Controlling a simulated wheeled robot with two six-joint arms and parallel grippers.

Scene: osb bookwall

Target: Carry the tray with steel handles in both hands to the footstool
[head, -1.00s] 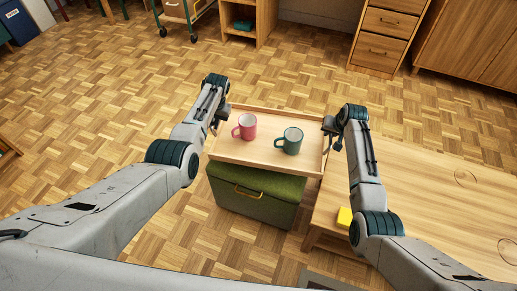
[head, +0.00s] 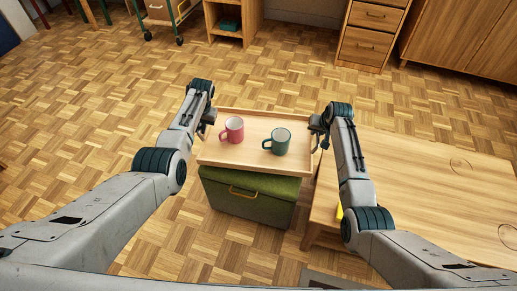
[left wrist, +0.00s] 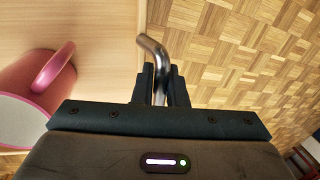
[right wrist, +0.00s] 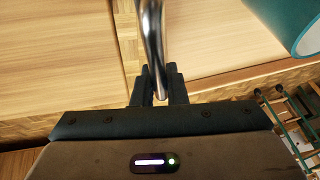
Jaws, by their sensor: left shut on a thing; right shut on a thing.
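A light wooden tray (head: 240,155) is held level between my two grippers, above the green footstool (head: 235,203) in the head view. I cannot tell whether its underside touches the footstool's top. A pink mug (head: 233,130) and a teal mug (head: 278,142) stand upright on it. My left gripper (left wrist: 160,90) is shut on a steel handle (left wrist: 152,52) at the tray's left side. My right gripper (right wrist: 158,90) is shut on the other steel handle (right wrist: 151,35) at its right side. The footstool has a yellow handle on its front and is partly hidden by the tray.
A low wooden table (head: 430,195) stands close to the right of the footstool. A yellow item (head: 340,212) on it is mostly hidden by my right arm. A drawer cabinet (head: 370,38) and a shelf (head: 232,22) stand at the back. The parquet floor left of the footstool is clear.

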